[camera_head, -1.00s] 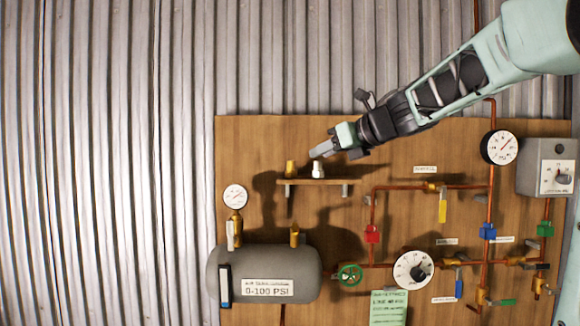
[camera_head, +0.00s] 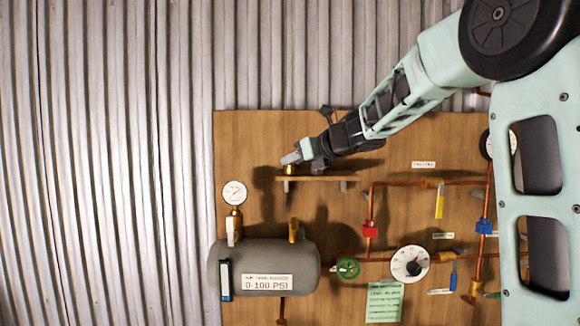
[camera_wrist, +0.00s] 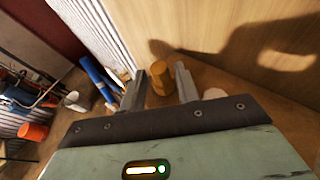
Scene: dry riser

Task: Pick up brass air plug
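The brass air plug (camera_head: 290,169) stands upright at the left end of the small wooden shelf (camera_head: 315,179) on the board. My gripper (camera_head: 290,159) is over that end of the shelf and hides the plug's upper part in the head view. In the wrist view the brass plug (camera_wrist: 160,80) is between the two spread fingers of my gripper (camera_wrist: 158,88), with a gap visible toward the left finger. A white plug (camera_wrist: 214,94) shows just right of the right finger in the wrist view; in the head view my gripper hides it.
Below the shelf are a grey tank (camera_head: 265,270), a gauge (camera_head: 234,193) and copper pipes with valves. A larger dial (camera_head: 410,264) and a green notice (camera_head: 384,302) are at lower right. Corrugated metal wall (camera_head: 110,160) stands left of the board.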

